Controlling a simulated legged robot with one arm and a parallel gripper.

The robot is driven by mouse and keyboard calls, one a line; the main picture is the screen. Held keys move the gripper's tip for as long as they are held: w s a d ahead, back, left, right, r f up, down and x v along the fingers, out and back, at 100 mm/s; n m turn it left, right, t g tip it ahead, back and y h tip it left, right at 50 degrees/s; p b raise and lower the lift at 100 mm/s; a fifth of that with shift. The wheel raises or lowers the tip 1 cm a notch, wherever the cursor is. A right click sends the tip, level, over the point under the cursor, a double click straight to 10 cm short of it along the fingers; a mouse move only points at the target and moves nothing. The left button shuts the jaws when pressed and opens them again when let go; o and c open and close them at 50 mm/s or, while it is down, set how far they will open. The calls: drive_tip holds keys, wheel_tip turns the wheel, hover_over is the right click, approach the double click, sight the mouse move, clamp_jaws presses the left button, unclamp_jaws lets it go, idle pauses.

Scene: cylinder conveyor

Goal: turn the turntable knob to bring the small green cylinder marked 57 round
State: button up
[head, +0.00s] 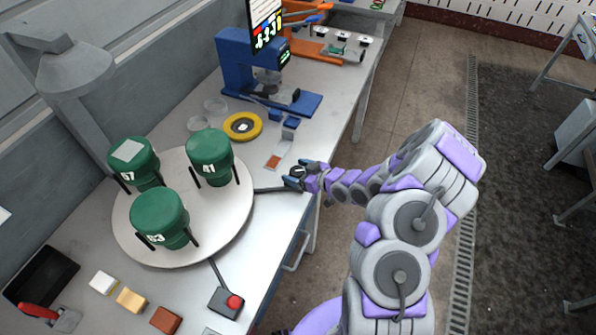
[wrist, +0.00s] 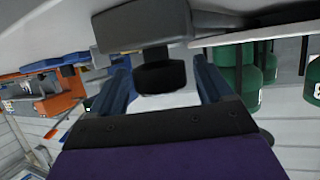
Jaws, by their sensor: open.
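The round white turntable (head: 238,225) on the bench carries three green cylinders. The cylinder that looks marked 57 (head: 137,158) is at the back left, with a pale square on top. The cylinder marked 41 (head: 210,153) is at the back right. A third cylinder (head: 160,217) stands in front, its number partly hidden by a dark holder post. The black turntable knob (wrist: 160,77) shows between the fingers of my gripper (wrist: 163,85) in the wrist view. My gripper (head: 300,174) is open at the bench's right edge, its fingers either side of the knob; contact is unclear.
A red-button box (head: 228,302) and several small blocks (head: 131,300) lie in front of the turntable. A yellow ring (head: 243,126) and a blue machine (head: 238,65) stand behind. A lamp (head: 75,68) overhangs the left.

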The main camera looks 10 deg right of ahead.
drive_tip(key=shift+a, duration=0.25)
drive_tip(key=shift+d, duration=0.25)
drive_tip(key=c, duration=1)
drive_tip(key=shift+o, duration=0.2)
